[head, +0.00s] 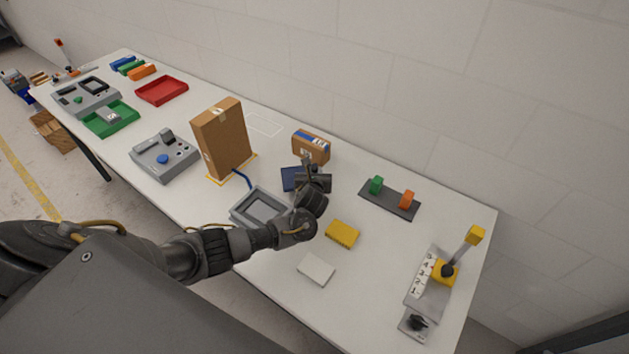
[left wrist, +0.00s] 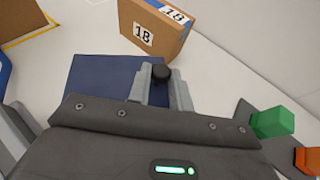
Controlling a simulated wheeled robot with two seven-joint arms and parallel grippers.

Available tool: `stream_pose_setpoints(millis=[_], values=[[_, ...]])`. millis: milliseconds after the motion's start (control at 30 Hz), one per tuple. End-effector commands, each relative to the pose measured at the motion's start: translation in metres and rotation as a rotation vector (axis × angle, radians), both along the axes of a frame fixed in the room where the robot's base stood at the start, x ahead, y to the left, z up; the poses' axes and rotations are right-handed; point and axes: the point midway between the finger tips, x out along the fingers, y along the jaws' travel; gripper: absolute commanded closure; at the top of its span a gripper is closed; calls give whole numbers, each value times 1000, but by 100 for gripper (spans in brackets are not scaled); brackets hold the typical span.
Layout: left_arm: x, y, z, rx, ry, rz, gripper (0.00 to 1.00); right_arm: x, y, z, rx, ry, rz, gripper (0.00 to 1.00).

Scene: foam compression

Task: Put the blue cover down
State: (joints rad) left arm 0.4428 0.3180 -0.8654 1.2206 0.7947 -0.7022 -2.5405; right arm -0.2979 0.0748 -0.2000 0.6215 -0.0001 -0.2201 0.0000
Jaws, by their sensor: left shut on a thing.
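The blue cover (head: 289,178) is a flat, dark navy plate, partly hidden behind my left gripper (head: 307,163). In the left wrist view, the cover (left wrist: 95,85) spreads out beyond my left gripper (left wrist: 160,80), whose fingers are shut around a black knob (left wrist: 161,73) on it. The cover looks about level, just in front of a small cardboard box (head: 311,147). I cannot tell whether its underside touches the table. My right gripper is in neither view.
A grey open-topped tray (head: 240,217) sits beside my left arm. A tall cardboard box (head: 221,140) stands left of the cover. A yellow block (head: 342,234), a white block (head: 316,270) and a dark rack (head: 388,203) lie to the right, with bare table between them.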

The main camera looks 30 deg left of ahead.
Motion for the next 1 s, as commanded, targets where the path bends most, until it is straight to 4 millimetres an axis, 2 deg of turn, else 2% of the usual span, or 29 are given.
stream_pose_setpoints(millis=[233,400,500,900,933,1000], values=[[5,2,-6,0,-1,0,100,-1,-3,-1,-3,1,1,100],[6,2,-30,0,2,1,100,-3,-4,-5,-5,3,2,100],[6,2,-37,-2,0,-1,100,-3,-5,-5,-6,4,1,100],[6,2,-42,0,0,-1,100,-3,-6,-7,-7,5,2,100],[6,2,-42,-1,1,-1,77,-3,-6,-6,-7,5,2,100],[6,2,-41,-1,1,-1,67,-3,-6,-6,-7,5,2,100]])
